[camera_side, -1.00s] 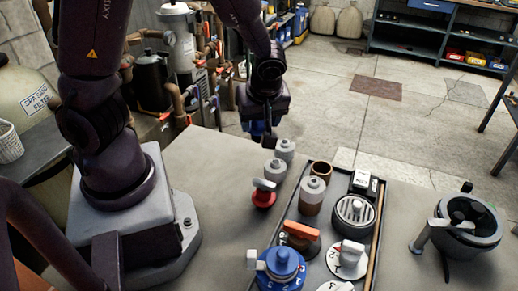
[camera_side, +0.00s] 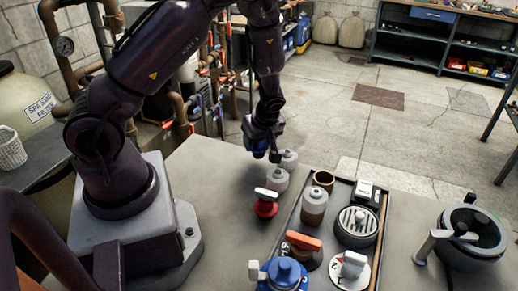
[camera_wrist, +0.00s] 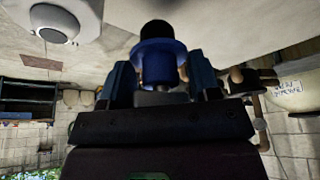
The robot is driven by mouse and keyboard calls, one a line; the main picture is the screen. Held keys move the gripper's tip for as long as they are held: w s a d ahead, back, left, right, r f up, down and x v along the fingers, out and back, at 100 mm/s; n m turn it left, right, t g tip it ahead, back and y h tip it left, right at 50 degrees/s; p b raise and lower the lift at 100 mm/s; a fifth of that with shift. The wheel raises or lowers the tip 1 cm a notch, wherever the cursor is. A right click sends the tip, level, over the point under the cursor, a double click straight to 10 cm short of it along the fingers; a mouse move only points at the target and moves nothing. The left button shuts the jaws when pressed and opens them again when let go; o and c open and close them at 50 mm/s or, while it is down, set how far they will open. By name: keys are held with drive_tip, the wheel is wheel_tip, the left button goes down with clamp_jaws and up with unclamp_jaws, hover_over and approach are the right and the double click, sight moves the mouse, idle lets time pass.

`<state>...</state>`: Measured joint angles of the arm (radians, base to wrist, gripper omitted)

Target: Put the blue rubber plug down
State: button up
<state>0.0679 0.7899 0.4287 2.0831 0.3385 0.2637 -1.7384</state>
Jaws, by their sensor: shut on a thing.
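My gripper (camera_side: 262,152) hangs over the back edge of the table, behind the grey bottles, with a blue thing between its fingers. In the wrist view my gripper (camera_wrist: 160,82) is shut on the blue rubber plug (camera_wrist: 158,60). The plug has a wide blue collar and a dark rounded end pointing away from the palm. In the side view only a little of the blue plug (camera_side: 260,146) shows, partly hidden by the fingers. I cannot tell whether it touches the table.
Grey bottles (camera_side: 277,180) stand just in front of my gripper, close by. A red plug with a grey handle (camera_side: 266,206) is nearer. A dark tray (camera_side: 375,258) holds valve parts and a jar. A grey pot (camera_side: 472,240) stands right. The table's left middle (camera_side: 215,185) is clear.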

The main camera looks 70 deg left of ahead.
drive_tip(key=shift+f, duration=1.25)
drive_tip(key=shift+f, duration=0.1)
drive_tip(key=o, duration=0.9)
drive_tip(key=s+d+r+m+t+h, duration=0.2)
drive_tip(key=d+r+m, duration=0.35)
drive_tip(key=r, duration=0.65)
drive_tip(key=s+d+r+m+t+h, duration=0.15)
drive_tip(key=d+r+m, duration=0.4)
drive_tip(key=r, duration=0.75)
drive_tip(key=s+d+r+m, duration=0.2)
drive_tip(key=s, duration=0.1)
drive_tip(key=s+d+r+m+t, duration=0.1)
drive_tip(key=s+d+r+m, duration=0.1)
drive_tip(key=s+m, duration=0.1)
drive_tip(key=s+d+r+m+t+h, duration=0.1)
drive_tip(key=s+d+r+m, duration=0.1)
drive_tip(key=s, duration=0.1)
drive_tip(key=shift+r+m+t, duration=0.25)
drive_tip(key=shift+r+m, duration=0.1)
drive_tip(key=shift+m, duration=0.05)
